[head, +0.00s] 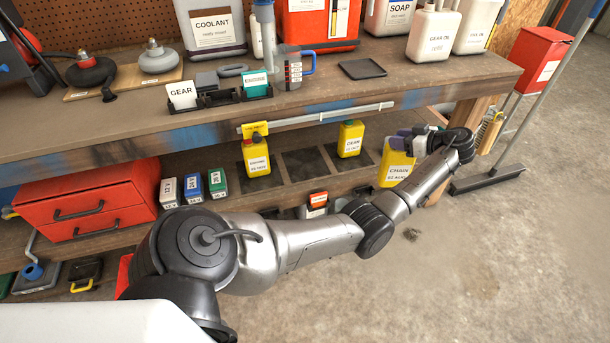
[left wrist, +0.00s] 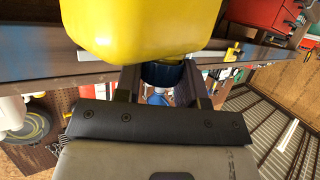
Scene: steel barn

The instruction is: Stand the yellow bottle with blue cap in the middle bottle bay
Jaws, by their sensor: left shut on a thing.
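The yellow bottle (head: 396,172) with a "CHAIN" label hangs below my left gripper (head: 415,143), near the right end of the lower shelf. My left gripper is shut on its cap. In the left wrist view the yellow bottle body (left wrist: 140,30) fills the top, and its dark blue cap (left wrist: 163,74) sits between the fingers of my left gripper (left wrist: 162,88). The middle bottle bay (head: 306,166) is an empty dark square on the lower shelf. My right gripper is not in view.
A yellow bottle (head: 256,157) stands in the left bay. Another yellow bottle (head: 350,139) labelled "GEAR" stands in the right bay. The bench edge (head: 200,136) overhangs the lower shelf. A red drawer box (head: 88,203) and small colored boxes (head: 193,188) stand left.

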